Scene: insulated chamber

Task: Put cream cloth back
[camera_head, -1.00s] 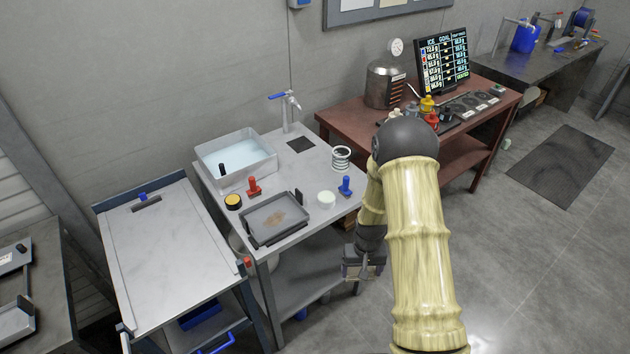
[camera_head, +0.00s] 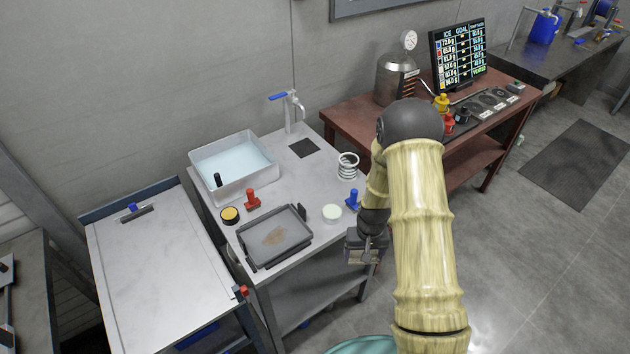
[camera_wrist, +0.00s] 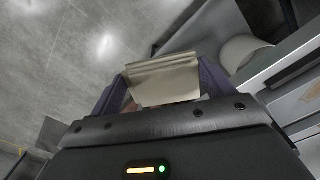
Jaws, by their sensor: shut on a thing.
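My gripper (camera_head: 363,254) hangs low at the front right corner of the pale washing bench, just off its edge. In the wrist view, its two dark purple fingers (camera_wrist: 163,84) are shut on the cream cloth (camera_wrist: 165,68). The cloth is a folded, flat beige piece that spans the space between the fingers. In the head view I cannot make out the cloth, as the gripper and arm hide it.
The pale bench (camera_head: 300,175) carries a water basin (camera_head: 270,175), a dark tray (camera_head: 302,212), a white round piece (camera_head: 332,213), a coil (camera_head: 347,166) and red and blue stamps. A red-brown table (camera_head: 345,120) stands behind. Grey floor (camera_head: 530,250) is clear at right.

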